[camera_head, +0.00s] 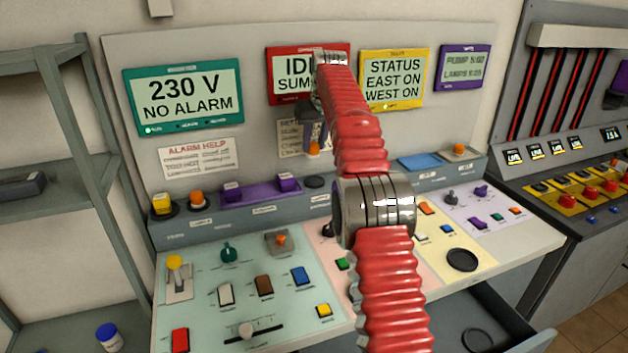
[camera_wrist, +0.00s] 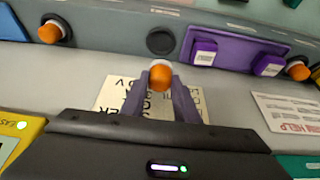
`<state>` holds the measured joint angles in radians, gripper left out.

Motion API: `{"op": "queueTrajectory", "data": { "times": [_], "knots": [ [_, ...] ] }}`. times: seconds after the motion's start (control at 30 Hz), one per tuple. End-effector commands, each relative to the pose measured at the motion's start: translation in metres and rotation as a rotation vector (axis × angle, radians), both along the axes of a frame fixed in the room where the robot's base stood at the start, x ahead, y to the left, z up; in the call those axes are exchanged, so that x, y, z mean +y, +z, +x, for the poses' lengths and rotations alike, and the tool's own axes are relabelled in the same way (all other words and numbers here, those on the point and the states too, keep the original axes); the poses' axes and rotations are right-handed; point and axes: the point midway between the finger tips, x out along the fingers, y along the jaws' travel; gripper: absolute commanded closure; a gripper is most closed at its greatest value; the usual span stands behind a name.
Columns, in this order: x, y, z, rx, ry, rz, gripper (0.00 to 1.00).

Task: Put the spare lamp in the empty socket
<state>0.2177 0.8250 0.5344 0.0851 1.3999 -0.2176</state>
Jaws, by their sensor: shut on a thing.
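My gripper (camera_wrist: 160,84) is shut on the spare lamp, which has an orange dome (camera_wrist: 160,76) and a pale end pointing at the console ledge. In the head view the lamp (camera_head: 313,150) is held below the red screen, in front of the wall panel. A dark round socket (camera_wrist: 160,41) with no lamp in it lies just beyond the lamp in the wrist view. In the head view this socket (camera_head: 315,181) is on the ledge, below the lamp. The lamp appears apart from the socket. My red arm hides part of the ledge to its right.
A purple block with two buttons (camera_head: 262,193) sits beside the socket. Orange lamps (camera_head: 196,198) (camera_wrist: 50,31) stand on the ledge on either side. A paper note (camera_wrist: 112,92) is behind the gripper. Switches and levers (camera_head: 264,286) cover the sloping desk.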

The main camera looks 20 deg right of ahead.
Motion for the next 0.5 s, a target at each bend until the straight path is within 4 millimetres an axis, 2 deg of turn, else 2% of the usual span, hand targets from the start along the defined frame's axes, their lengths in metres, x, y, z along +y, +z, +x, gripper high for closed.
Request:
{"op": "queueTrajectory", "data": {
  "times": [0.5],
  "knots": [
    [-0.0096,0.0025,-0.0007,-0.001,-0.004,0.0,0.98]
  ]
}}
